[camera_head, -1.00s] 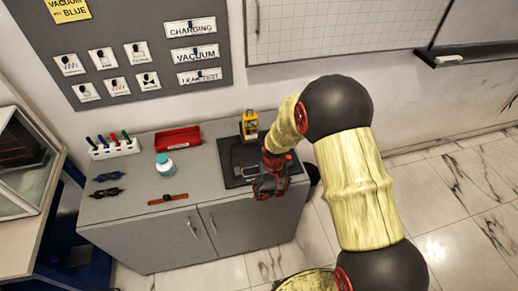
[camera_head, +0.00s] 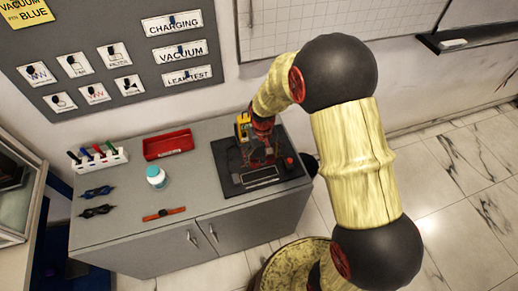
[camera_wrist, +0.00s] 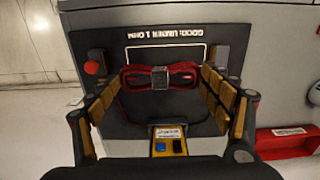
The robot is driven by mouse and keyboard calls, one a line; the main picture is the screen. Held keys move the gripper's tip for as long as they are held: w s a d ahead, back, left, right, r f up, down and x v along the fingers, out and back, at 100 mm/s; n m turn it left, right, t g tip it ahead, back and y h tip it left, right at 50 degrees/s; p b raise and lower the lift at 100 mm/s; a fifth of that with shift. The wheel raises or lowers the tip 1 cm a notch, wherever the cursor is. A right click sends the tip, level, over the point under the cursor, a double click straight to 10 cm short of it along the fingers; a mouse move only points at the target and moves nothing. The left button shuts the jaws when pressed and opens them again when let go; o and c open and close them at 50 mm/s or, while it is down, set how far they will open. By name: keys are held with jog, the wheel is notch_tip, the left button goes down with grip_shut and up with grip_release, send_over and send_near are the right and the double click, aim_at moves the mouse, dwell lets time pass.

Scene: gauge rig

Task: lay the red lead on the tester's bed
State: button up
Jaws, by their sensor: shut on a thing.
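The red lead (camera_wrist: 135,78) is a bundled coil with a grey band at its middle. It spans between the fingertips of my gripper (camera_wrist: 162,80), which is shut on it, in the wrist view. The coil is over the tester's dark bed (camera_wrist: 140,118), near a white-outlined rectangle; whether it touches the bed I cannot tell. The yellow tester (camera_wrist: 168,132) with blue and black sockets is at the bottom of that view. In the head view my gripper (camera_head: 262,150) is over the bed (camera_head: 228,170), in front of the partly hidden tester (camera_head: 242,124).
A red knob (camera_wrist: 91,67) stands on the bed's corner. On the grey cabinet (camera_head: 200,185) are a red bin (camera_head: 168,144), a white-and-teal jar (camera_head: 156,177), an orange-banded strap (camera_head: 164,214), dark goggles (camera_head: 97,211) and a marker rack (camera_head: 98,160). Bare top lies between them.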

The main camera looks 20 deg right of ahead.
aim_at(262, 174)
jog(key=shift+s+f, duration=0.1)
jog(key=shift+f, duration=0.1)
jog(key=shift+f+b, duration=1.5)
jog(key=shift+f, duration=0.45)
jog(key=shift+f, duration=0.1)
jog(key=shift+f, duration=0.35)
jog(key=shift+f+b, duration=1.15)
jog(key=shift+f, duration=0.55)
jog(key=o, duration=1.3)
jog(key=shift+r, duration=0.1)
